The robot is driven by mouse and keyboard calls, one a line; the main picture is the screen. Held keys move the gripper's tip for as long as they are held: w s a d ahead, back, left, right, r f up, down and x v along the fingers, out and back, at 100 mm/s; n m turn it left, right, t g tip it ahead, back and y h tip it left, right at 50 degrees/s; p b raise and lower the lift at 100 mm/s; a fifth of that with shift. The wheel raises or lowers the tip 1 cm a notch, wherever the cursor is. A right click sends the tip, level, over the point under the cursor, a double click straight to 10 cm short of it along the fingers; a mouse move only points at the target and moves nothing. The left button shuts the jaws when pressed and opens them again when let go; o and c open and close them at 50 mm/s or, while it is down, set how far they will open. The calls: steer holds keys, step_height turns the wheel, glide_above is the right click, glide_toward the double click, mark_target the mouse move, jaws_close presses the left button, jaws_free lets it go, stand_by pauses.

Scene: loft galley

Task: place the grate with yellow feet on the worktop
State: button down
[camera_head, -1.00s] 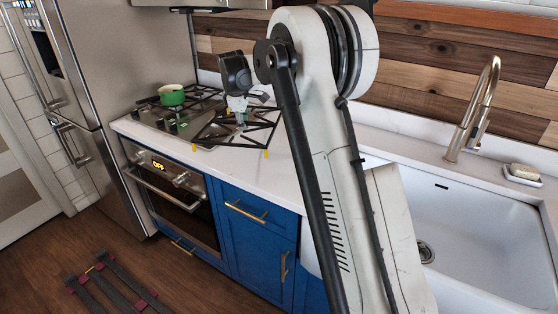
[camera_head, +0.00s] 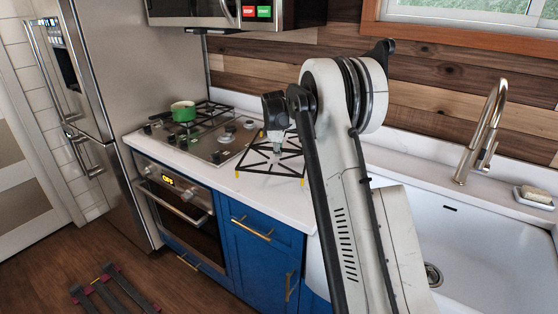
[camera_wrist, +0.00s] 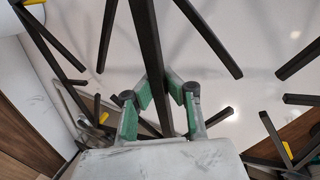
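The black grate with yellow feet (camera_head: 270,174) is over the white worktop (camera_head: 283,204), just right of the hob. I cannot tell whether its feet touch the worktop. My gripper (camera_head: 277,148) also shows in the head view, above the middle of the grate. Yellow feet show near the edges of the wrist view.
The hob (camera_head: 205,147) at left carries a green pot (camera_head: 183,111) and another black grate. The sink (camera_head: 480,255) and tap (camera_head: 484,130) lie to the right of my arm. A dark grate-like thing with red parts (camera_head: 107,288) lies on the floor.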

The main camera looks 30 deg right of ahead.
steer(key=shift+d+f, duration=0.1)
steer(key=shift+f, duration=1.9)
steer(key=shift+f, duration=0.1)
steer(key=c, duration=1.9)
jaws_free()
